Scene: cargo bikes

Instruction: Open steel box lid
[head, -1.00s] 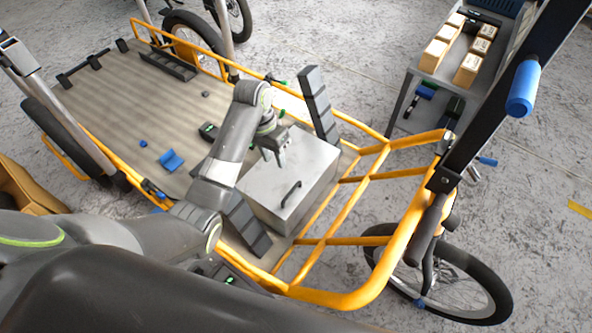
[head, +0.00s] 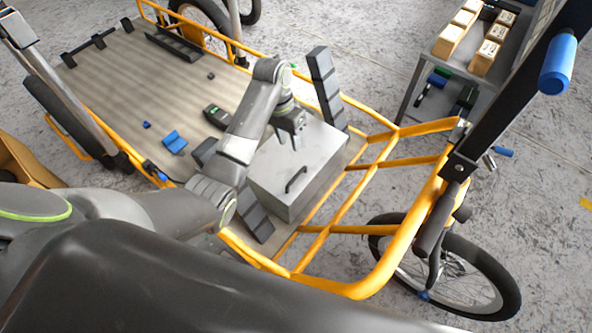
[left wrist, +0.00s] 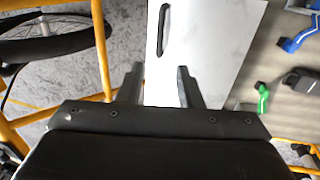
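The steel box (head: 312,200) stands on the cargo bike's bed, at the end by the orange frame. Its lid (head: 318,150) looks shut, and a black bar handle (head: 296,180) is on it near the front edge. My left gripper (head: 288,138) is above the lid, farther back than the handle, with its fingers apart and empty. In the left wrist view the two fingertips (left wrist: 160,82) are spread over the pale box (left wrist: 215,40), and the handle (left wrist: 164,30) is ahead of them, apart from them. My right gripper is not in view.
Orange tubes (head: 350,220) of the bike frame run right of the box. Dark grey slatted panels (head: 326,88) stand beside it. A black device (head: 217,116) and a blue piece (head: 174,142) lie on the wooden bed (head: 130,90). A grey cart (head: 465,68) with cartons stands at the back right.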

